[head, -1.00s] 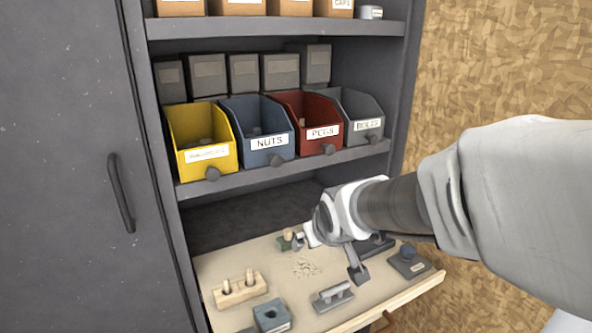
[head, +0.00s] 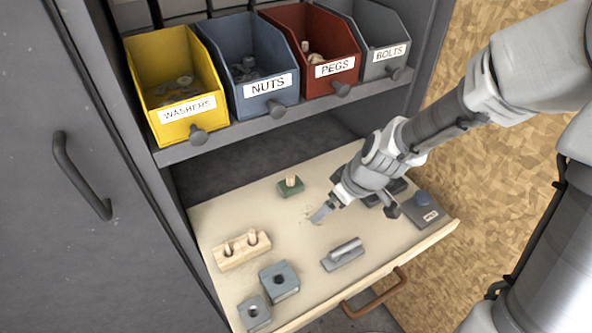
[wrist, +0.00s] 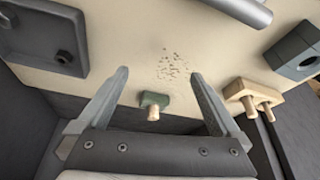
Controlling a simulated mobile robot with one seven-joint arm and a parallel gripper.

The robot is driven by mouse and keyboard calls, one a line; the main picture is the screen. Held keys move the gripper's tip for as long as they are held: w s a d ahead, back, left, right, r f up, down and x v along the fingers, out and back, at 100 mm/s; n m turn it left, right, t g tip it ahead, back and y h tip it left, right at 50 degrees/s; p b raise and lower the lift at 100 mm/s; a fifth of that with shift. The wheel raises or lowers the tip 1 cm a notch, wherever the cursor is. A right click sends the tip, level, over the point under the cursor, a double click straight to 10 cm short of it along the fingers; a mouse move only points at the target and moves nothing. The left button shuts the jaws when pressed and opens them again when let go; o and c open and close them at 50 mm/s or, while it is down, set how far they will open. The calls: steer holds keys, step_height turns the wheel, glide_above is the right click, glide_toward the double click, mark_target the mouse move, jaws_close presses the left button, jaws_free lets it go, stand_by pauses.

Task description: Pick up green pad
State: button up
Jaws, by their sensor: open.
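The green pad (head: 290,187) is a small dark green block with a light wooden peg standing up from it. It sits near the back of the pale pull-out board (head: 215,215). In the wrist view the green pad (wrist: 155,99) lies between my two fingers, nearer the palm edge in the picture. My gripper (head: 325,208) is open and empty, to the right of and nearer than the pad in the head view. In the wrist view the fingers of my gripper (wrist: 160,72) are spread wide. I cannot tell its height above the board.
A wooden block with two pegs (head: 242,250), a blue-grey block with a hole (head: 279,281), a smaller holed block (head: 254,313) and a grey plate with a bar (head: 343,254) stand on the board. Labelled bins (head: 265,75) overhang behind. A grey plate with a knob (head: 425,210) is at right.

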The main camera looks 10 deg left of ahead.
mark_target(293, 177)
steer(key=shift+w, duration=0.35)
steer(key=shift+w+a+b, duration=0.35)
steer(key=shift+w+a, duration=0.55)
steer(key=shift+a, duration=0.3)
steer(key=shift+w+a+b, duration=0.35)
steer(key=shift+w+a, duration=0.6)
steer(key=shift+a, duration=0.25)
steer(key=shift+w+a+b, duration=0.35)
steer(key=shift+w+a, duration=0.55)
steer(key=shift+a, duration=0.3)
steer(key=shift+w+a, duration=0.65)
steer(key=shift+a, duration=0.25)
steer(key=shift+b+x, duration=0.6)
steer(key=shift+x, duration=0.55)
steer(key=shift+w+a+f, duration=0.3)
steer(key=shift+f, duration=0.05)
steer(key=c, duration=1.2)
steer(key=shift+o, duration=0.2)
steer(key=shift+d+r, duration=0.1)
steer(key=shift+r, duration=0.05)
